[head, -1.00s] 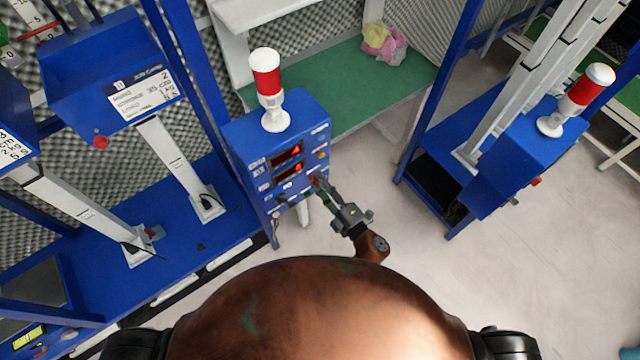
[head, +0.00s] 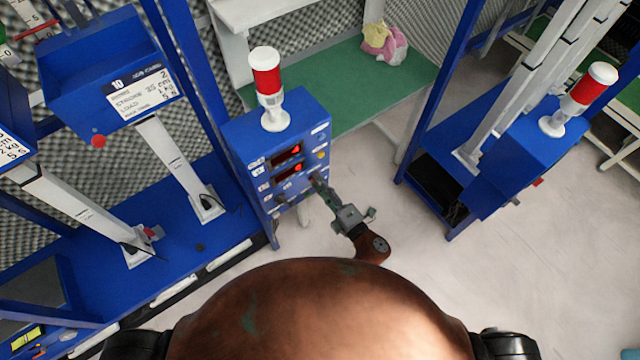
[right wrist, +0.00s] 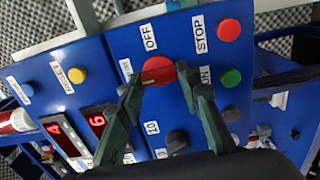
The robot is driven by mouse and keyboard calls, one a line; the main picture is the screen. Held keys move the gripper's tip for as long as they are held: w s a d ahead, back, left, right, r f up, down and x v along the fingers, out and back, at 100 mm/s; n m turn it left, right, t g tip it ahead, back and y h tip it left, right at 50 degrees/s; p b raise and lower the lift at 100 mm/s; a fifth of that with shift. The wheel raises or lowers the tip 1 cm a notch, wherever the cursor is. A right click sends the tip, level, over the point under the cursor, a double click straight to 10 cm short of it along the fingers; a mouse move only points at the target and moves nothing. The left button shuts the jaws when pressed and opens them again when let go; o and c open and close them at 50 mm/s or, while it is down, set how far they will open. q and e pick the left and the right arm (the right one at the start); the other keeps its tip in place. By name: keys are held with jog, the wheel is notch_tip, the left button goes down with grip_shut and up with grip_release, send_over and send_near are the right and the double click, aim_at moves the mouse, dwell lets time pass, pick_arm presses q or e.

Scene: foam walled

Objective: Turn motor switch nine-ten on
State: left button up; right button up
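The blue control box (head: 247,148) carries two red-lit displays and several knobs and buttons. In the right wrist view, a red rotary switch (right wrist: 158,72) sits near an OFF label (right wrist: 150,37), with its handle lying roughly crosswise. A dark knob (right wrist: 178,140) is below it, beside a label reading 10. Which one is the nine-ten motor switch I cannot tell. My right gripper (right wrist: 162,78) is open, with one green finger on each side of the red switch; contact is unclear. In the head view, the right gripper (head: 319,181) reaches the panel's lower right and covers the switch. My left gripper is out of view.
A red-and-white beacon (head: 268,85) stands on the box. A red STOP button (right wrist: 228,30), a green button (right wrist: 231,78) and a yellow button (right wrist: 77,75) are near the gripper. Blue machine frames stand left and right (head: 520,165). Pale floor is clear at right.

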jog(key=o, duration=0.4)
jog(key=v, duration=1.2)
dwell(0.3)
